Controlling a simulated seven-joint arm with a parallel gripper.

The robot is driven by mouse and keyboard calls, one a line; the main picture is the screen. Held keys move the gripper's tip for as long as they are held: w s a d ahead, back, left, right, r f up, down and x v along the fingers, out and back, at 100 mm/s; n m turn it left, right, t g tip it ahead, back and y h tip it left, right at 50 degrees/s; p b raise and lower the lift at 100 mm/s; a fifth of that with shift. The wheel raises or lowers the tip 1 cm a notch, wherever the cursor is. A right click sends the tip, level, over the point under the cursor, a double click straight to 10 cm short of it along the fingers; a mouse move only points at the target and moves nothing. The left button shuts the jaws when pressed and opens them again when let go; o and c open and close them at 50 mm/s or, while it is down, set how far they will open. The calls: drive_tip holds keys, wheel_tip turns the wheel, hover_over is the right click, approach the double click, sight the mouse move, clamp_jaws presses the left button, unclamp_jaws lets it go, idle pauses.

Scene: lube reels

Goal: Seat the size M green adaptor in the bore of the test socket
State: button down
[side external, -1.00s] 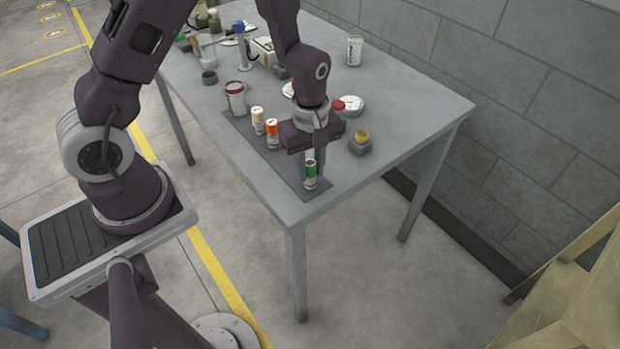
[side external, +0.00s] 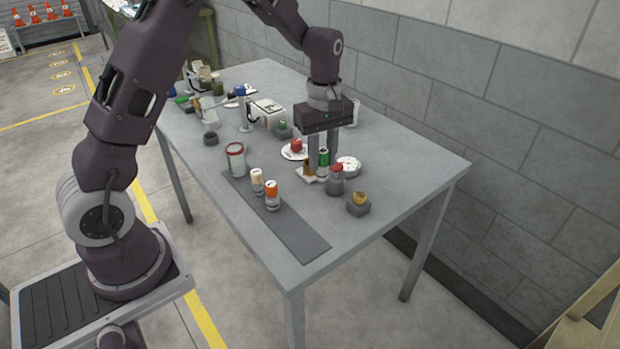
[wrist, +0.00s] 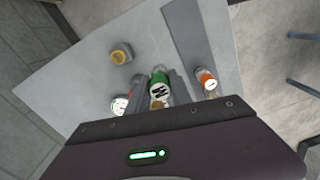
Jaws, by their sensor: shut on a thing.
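The green adaptor (side external: 323,158) is a small cylinder with a green band and a pale lower part. It is upright between the fingers of my gripper (side external: 322,162), above the middle of the table. A small pale block with a brown top (side external: 308,172) sits just left of the fingers and is partly hidden. I cannot tell for sure which item is the test socket, or whether the adaptor touches anything below.
A round white dial (side external: 348,165) is right. A grey block with a yellow top (side external: 359,204) is nearer the edge.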

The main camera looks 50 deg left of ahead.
drive_tip(key=w+a, duration=0.7)
drive_tip(key=a, duration=0.6)
drive_tip(key=f, duration=0.9)
drive_tip(key=shift+w+a+f, duration=0.1)
drive_tip(key=shift+a+f, duration=0.1)
drive_tip(key=c, duration=1.1)
unclamp_jaws()
drive_tip(key=shift+c, duration=0.2)
